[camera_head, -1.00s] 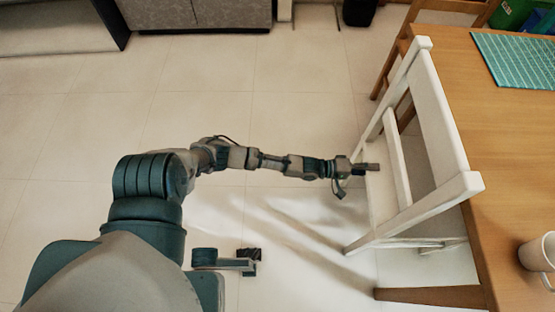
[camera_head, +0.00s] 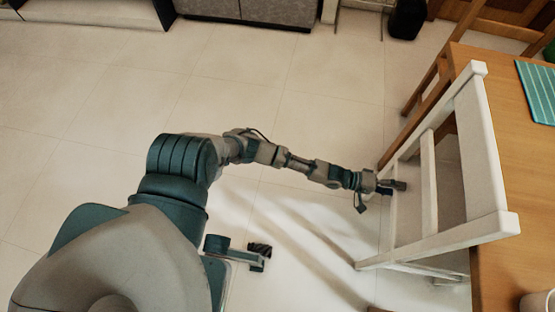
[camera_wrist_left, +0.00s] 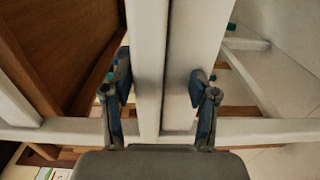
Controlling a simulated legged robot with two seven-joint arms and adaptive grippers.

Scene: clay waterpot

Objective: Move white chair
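The white chair (camera_head: 484,150) stands upright at the right in the head view, against the wooden table's edge. My left gripper (camera_head: 398,186) reaches in from the left at the chair's near side, beside its slatted frame. In the left wrist view, the fingers of this gripper (camera_wrist_left: 160,76) are spread apart on either side of white chair bars (camera_wrist_left: 149,60). A white crosspiece (camera_wrist_left: 262,130) runs behind the fingers. I cannot tell whether either finger touches the chair. My right gripper is not in view.
The wooden table (camera_head: 530,180) stands right of the chair, with a teal mat (camera_head: 540,92) and a white cup (camera_head: 538,302). A brown chair (camera_head: 428,95) is behind the white one. A dark bin (camera_head: 407,20) stands at the back. Tiled floor on the left is clear.

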